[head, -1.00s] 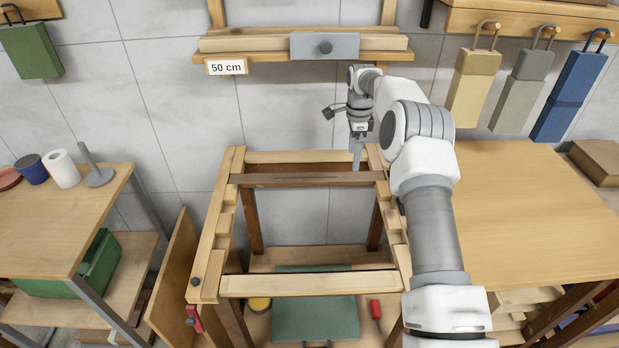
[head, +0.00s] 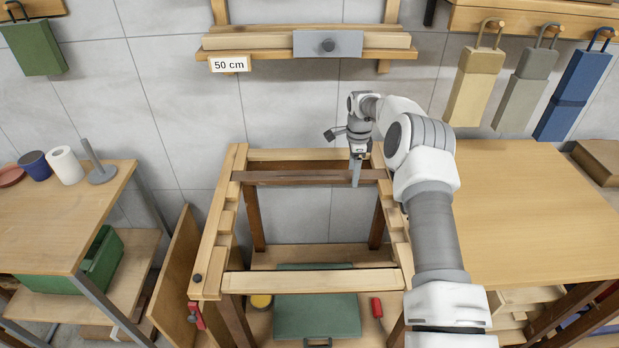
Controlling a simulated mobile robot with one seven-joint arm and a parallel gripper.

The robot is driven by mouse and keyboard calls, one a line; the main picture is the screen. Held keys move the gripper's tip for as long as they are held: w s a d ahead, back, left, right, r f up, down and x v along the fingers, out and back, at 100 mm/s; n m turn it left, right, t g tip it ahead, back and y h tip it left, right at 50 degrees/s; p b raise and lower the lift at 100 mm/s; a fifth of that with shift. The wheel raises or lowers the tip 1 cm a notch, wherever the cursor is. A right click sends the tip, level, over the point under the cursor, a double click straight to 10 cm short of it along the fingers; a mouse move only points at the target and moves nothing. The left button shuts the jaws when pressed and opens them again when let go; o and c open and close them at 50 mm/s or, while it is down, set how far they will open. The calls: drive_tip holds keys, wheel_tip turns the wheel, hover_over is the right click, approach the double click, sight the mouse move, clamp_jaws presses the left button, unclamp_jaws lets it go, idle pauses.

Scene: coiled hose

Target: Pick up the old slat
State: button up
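The old slat (head: 290,177) is a dark brown, worn bar lying across the wooden frame (head: 216,236) near its back, its ends on the left and right side rails. My gripper (head: 356,172) points down at the right part of the slat. One grey finger overlaps the slat's front side and its tip reaches just below the slat. The other finger is not clearly visible, so I cannot tell whether the gripper is open or shut, or whether it touches the slat.
A lighter slat (head: 312,282) spans the front of the frame. Notched rails show gaps between the slats. A wooden table (head: 530,205) stands right, a side table (head: 70,215) left. A wall rack (head: 260,44) labelled 50 cm is behind. A green case (head: 318,318) lies below.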

clamp_jaws()
drive_tip(key=shift+r, duration=0.15)
